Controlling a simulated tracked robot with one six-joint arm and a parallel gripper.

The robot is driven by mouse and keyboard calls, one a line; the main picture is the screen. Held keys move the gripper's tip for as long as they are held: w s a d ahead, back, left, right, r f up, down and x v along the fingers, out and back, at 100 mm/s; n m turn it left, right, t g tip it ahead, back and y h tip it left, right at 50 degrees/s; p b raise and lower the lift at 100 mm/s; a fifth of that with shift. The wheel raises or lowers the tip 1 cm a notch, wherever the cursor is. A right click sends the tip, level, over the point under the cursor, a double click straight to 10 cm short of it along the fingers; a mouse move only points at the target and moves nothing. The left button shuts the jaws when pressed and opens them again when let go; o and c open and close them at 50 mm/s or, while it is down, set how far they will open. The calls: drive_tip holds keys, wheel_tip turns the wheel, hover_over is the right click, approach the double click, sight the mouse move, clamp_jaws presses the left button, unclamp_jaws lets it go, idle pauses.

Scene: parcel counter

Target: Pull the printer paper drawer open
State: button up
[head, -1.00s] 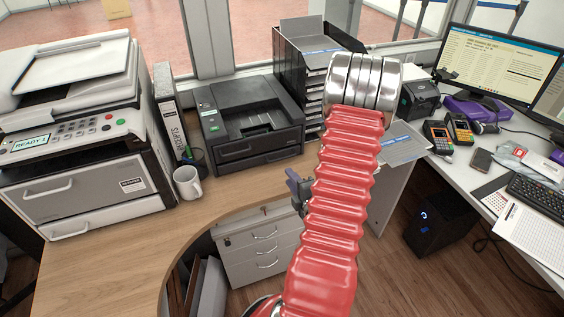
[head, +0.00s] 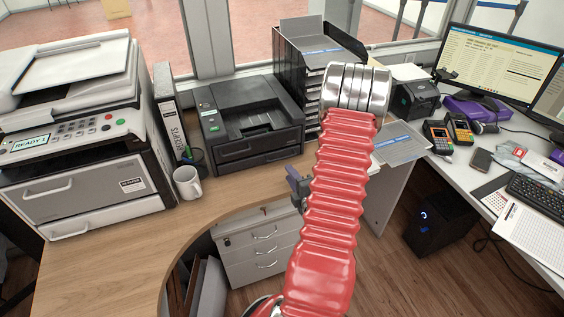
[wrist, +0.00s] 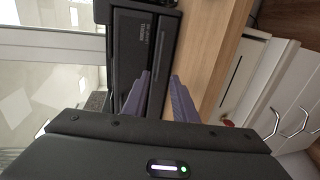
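The black printer (head: 250,112) stands on the wooden counter in the head view. Its paper drawer (head: 262,152) is the low front panel and looks closed, flush with the body. In the wrist view, the printer's dark front (wrist: 142,40) with a small label lies ahead of my gripper (wrist: 158,88). Its two purple-grey fingers are apart with nothing seen between them. In the head view only a small part of my gripper (head: 296,184) shows left of my red arm, in front of the printer and apart from it. The rest is hidden behind the arm.
A large copier (head: 85,130) stands at the left. A white mug (head: 187,183), a pen cup and a binder (head: 170,110) are between it and the printer. A black tray stack (head: 310,65) stands right of the printer. Counter in front of the printer is clear.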

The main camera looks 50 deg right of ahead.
approach(276, 156)
drive_tip(key=x, duration=0.4)
drive_tip(key=shift+w+d+r, duration=0.1)
drive_tip(key=shift+w+d, duration=0.1)
drive_tip(key=shift+w, duration=0.05)
drive_tip(key=shift+c, duration=0.5)
clamp_jaws()
drive_tip(key=shift+s, duration=0.1)
idle(0.7)
